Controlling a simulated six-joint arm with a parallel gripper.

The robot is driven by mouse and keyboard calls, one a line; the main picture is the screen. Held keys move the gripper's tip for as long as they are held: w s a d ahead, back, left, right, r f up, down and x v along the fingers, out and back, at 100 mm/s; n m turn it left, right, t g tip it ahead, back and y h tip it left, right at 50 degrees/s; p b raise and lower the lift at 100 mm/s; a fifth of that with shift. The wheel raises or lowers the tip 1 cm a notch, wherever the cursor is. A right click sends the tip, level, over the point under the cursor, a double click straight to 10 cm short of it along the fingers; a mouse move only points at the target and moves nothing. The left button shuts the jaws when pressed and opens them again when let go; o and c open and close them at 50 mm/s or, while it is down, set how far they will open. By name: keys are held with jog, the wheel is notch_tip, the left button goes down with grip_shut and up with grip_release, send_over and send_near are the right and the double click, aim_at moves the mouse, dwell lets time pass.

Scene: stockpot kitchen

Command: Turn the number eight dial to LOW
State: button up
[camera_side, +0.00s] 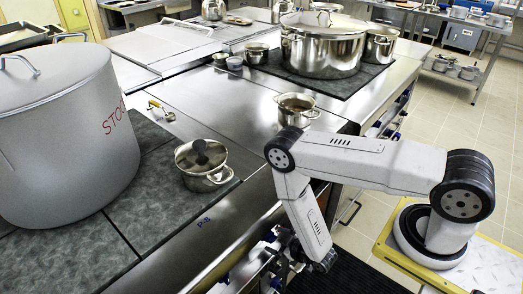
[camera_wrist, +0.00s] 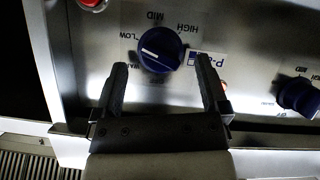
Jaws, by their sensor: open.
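A round blue dial (camera_wrist: 160,49) with a white pointer line sits on the steel front panel in the wrist view. LOW, MID, HIGH and OFF are printed around it. The pointer line lies on the dial's left part, slanting up to the left, on the side of the LOW label (camera_wrist: 133,36). A white tag (camera_wrist: 205,57) starting with P is right of the dial; my finger partly covers it, so its number is unclear. My gripper (camera_wrist: 162,65) is open, one finger on each side of the dial's lower edge; contact is not clear.
Another blue dial (camera_wrist: 298,95) is at the right, and a red round part (camera_wrist: 93,3) at the top left.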

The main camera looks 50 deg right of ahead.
jog(key=v, duration=0.6)
dwell(0.4)
notch_tip(320, 180, up, 31)
jog(key=d+m+g, duration=0.2)
jog(key=g, duration=0.8)
jog(key=shift+m+y, duration=0.3)
jog(key=shift+f, duration=0.15)
dwell(1.5)
